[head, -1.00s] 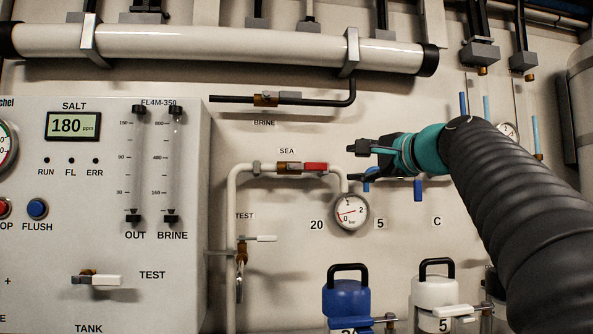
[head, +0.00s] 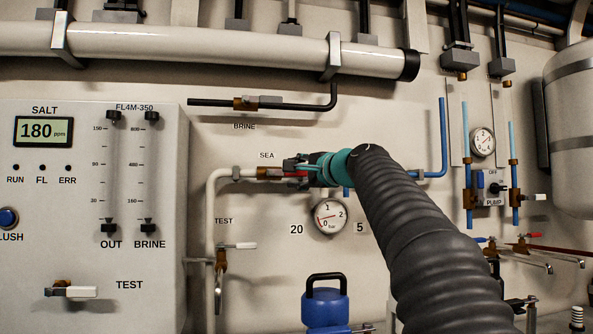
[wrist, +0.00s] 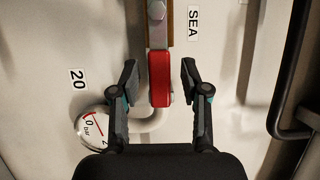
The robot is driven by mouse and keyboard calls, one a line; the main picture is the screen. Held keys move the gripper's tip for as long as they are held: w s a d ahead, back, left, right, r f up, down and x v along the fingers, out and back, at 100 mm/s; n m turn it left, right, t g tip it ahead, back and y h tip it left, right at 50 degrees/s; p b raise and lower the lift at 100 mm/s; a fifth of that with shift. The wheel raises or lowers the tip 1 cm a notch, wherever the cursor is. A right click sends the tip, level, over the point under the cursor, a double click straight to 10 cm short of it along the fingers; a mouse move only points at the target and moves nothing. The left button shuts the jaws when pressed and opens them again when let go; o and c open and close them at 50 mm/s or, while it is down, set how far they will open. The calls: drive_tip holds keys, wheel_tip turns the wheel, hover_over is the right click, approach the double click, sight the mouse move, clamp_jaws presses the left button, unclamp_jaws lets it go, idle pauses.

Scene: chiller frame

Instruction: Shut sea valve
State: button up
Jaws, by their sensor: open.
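The sea valve (head: 268,172) sits on the white pipe under the SEA label (head: 267,155). Its red handle (wrist: 160,79) lies in line with the pipe and shows clearly in the wrist view. In the head view my gripper (head: 300,168) is at the handle and covers most of it. In the wrist view my gripper (wrist: 160,82) is open, with one finger on each side of the red handle and a gap on both sides. The brass valve body is partly cut off at the top of the wrist view.
A pressure gauge (head: 329,216) sits just below my gripper. The brine valve (head: 245,103) and its black pipe run above. The TEST valve (head: 222,259) with a white handle is lower left. A blue canister (head: 326,306) stands below.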

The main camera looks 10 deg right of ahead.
drive_tip(key=shift+w, duration=0.1)
clamp_jaws()
